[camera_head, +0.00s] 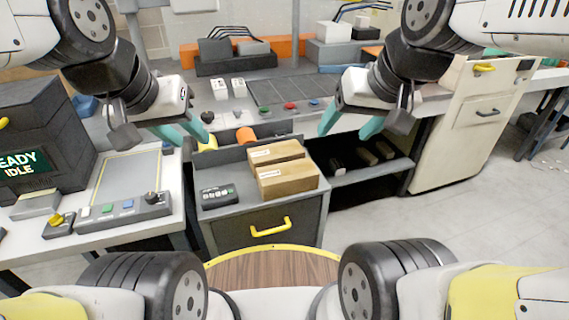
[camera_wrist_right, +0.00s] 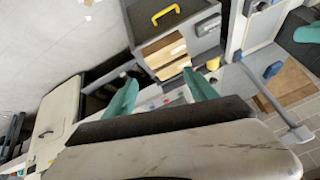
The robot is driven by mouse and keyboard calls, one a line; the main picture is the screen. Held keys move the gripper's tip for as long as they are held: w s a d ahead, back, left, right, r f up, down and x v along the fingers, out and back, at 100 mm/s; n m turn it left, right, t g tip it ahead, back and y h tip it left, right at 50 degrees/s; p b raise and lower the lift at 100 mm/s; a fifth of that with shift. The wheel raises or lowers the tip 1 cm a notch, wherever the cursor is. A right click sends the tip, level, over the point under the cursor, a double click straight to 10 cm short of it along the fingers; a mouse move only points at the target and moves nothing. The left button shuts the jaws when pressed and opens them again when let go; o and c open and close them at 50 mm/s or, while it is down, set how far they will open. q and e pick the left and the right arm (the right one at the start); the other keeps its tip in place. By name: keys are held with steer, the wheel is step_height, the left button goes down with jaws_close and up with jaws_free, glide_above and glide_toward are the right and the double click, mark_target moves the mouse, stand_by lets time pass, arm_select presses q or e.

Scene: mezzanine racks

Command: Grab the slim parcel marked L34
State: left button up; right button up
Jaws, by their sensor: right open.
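Two slim brown parcels lie side by side on the grey drawer cabinet (camera_head: 222,213): a rear parcel (camera_head: 264,154) and a front parcel (camera_head: 290,181). Each has a small white label, too small to read, so I cannot tell which is L34. My left gripper (camera_head: 196,136) hangs open and empty above and left of the parcels. My right gripper (camera_head: 348,132) is open and empty above and right of them. In the right wrist view the parcels (camera_wrist_right: 167,55) show beyond the open teal fingers (camera_wrist_right: 160,95).
A black keypad device (camera_head: 218,196) sits on the cabinet left of the parcels. A control panel (camera_head: 120,211) is on the left bench.

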steer(key=o, duration=0.5)
steer(key=w+m, duration=0.1)
steer(key=w, duration=0.1)
steer(key=w+f+m+g, duration=0.1)
steer(key=w, duration=0.1)
steer(key=w+a+f+m, duration=0.1)
steer(key=w, duration=0.2)
steer(key=shift+m+g, duration=0.3)
steer(key=shift+c, duration=0.2)
steer(key=m+g+h, duration=0.2)
steer(key=m+g, duration=0.1)
steer(key=m, duration=0.5)
glide_above(287, 178)
steer(key=d, duration=0.3)
step_height(287, 178, down, 14)
steer(key=w+f+m, duration=0.1)
steer(key=f, duration=0.2)
steer(key=w+a+f+m+g, duration=0.1)
steer(key=f, duration=0.2)
steer(key=w+a+f+m, duration=0.1)
steer(key=f, duration=0.2)
steer(key=shift+w+a, duration=0.25)
steer(key=shift+w, duration=0.1)
steer(key=shift+a+f+m, duration=0.1)
steer(key=shift+f+m, duration=0.2)
steer(key=shift+f, duration=0.15)
steer(key=shift+s+f, duration=0.15)
steer(key=shift+f, duration=3.65)
